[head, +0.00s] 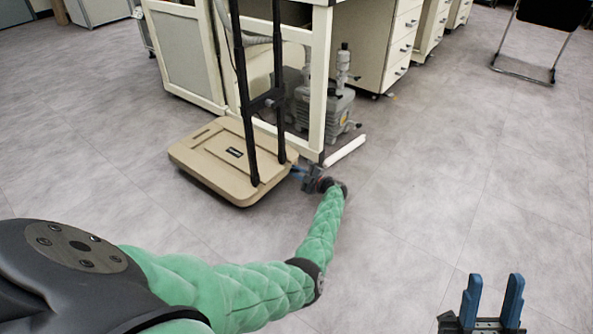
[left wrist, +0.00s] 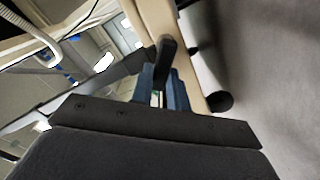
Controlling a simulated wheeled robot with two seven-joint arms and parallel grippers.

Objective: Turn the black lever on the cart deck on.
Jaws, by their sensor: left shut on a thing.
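The cart deck (head: 200,160) is a beige platform with black handle posts, standing on the floor left of centre. In the left wrist view its beige edge (left wrist: 155,18) runs down behind the black lever (left wrist: 167,48). My left gripper (head: 298,172) is at the deck's right edge. In the left wrist view its blue fingers (left wrist: 164,82) are closed around the lever. The lever cannot be made out in the head view. My right gripper (head: 493,283) is open and empty above the floor at the lower right.
A cream bench frame (head: 318,95) with a grey pump (head: 325,108) under it stands just behind the cart. A white tube (head: 345,151) lies on the floor near my left gripper. A black wheel (left wrist: 219,101) shows below the deck edge.

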